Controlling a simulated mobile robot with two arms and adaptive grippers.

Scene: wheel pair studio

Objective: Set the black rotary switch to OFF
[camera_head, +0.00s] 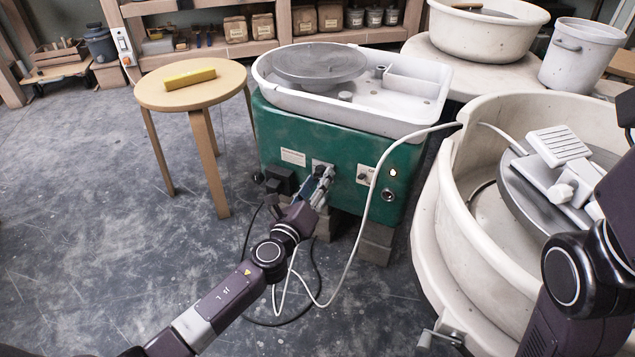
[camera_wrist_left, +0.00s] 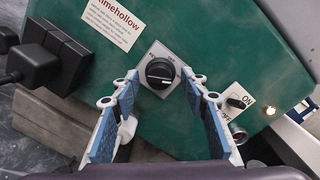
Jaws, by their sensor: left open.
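The black rotary switch (camera_wrist_left: 160,73) sits on a pale square plate on the green wheel housing (camera_wrist_left: 215,45). My left gripper (camera_wrist_left: 160,80) is open, with one blue-padded finger on each side of the knob. I see no clear contact with it.
A small ON/OFF toggle (camera_wrist_left: 238,101) is right of the rotary switch. A black plug block (camera_wrist_left: 55,58) is at the left. A white cable (camera_head: 377,178) hangs before the housing. A stool (camera_head: 190,92) with a yellow block (camera_head: 190,78) stands left; a large basin (camera_head: 455,215) stands right.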

